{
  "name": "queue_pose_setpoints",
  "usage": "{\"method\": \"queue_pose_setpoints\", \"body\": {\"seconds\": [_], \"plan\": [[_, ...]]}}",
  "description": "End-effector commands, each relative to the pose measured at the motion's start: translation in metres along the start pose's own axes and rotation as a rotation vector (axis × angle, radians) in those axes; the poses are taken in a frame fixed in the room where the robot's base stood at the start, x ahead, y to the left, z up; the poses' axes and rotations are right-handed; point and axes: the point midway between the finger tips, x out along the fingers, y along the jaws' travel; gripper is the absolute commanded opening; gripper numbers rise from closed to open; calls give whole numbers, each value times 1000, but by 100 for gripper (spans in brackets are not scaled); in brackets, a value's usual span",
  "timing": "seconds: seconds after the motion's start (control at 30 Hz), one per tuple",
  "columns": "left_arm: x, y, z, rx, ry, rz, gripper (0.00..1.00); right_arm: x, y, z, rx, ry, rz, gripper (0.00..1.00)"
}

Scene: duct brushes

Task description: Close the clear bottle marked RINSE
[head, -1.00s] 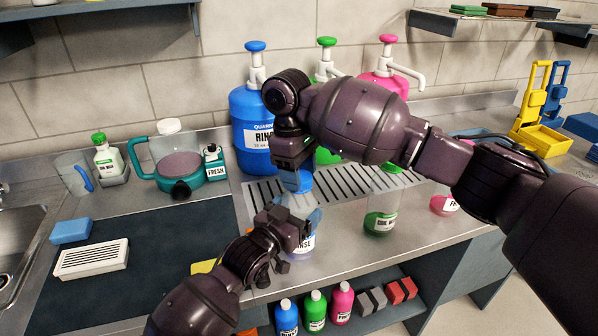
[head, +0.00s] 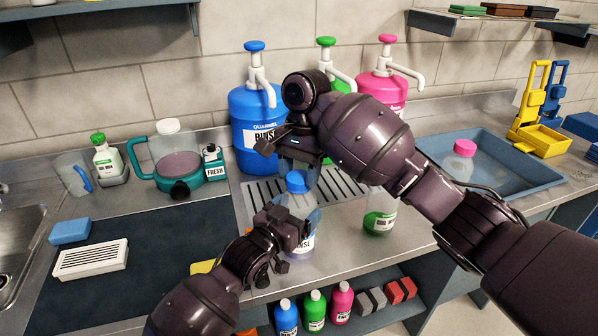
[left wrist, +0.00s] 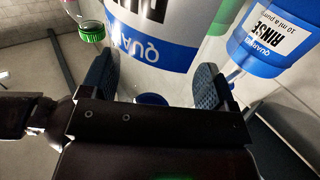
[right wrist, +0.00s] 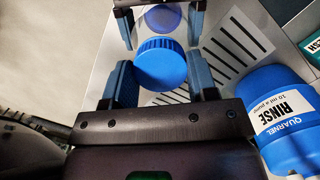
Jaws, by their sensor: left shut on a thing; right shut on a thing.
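The clear bottle marked RINSE (head: 303,243) stands upright on the counter's front part, its label partly hidden by my left gripper (head: 292,226). That gripper is shut on the bottle's body; in the left wrist view the bottle's label (left wrist: 150,45) shows between the pads. A blue cap (head: 298,182) sits at the top of the bottle, and it also shows in the right wrist view (right wrist: 160,65). My right gripper (head: 298,170) comes from above and is shut on the cap, one finger on each side. I cannot tell how tightly the cap is seated.
A green-liquid bottle (head: 378,222) stands to the right on the counter. A pink-capped bottle (head: 463,165) is in the blue tray (head: 500,180). The dark mat (head: 150,285) lies left.

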Motion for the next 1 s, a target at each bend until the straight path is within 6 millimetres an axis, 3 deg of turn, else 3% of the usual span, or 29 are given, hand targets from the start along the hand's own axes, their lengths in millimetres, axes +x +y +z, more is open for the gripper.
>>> {"method": "queue_pose_setpoints", "body": {"seconds": [0.5,0.7,0.73,0.9,1.0], "plan": [[0,0,2,0,-5,-1,15,0,0,1,777,-1,-123,31],[0,0,2,0,-5,-1,15,-1,0,1,833,1,-130,31],[0,0,2,0,-5,-1,15,-1,0,1,833,1,-130,56],[0,0,2,0,-5,-1,15,0,1,1,832,1,-129,82],[0,0,2,0,-4,-1,15,0,1,0,832,1,-128,83]]}}
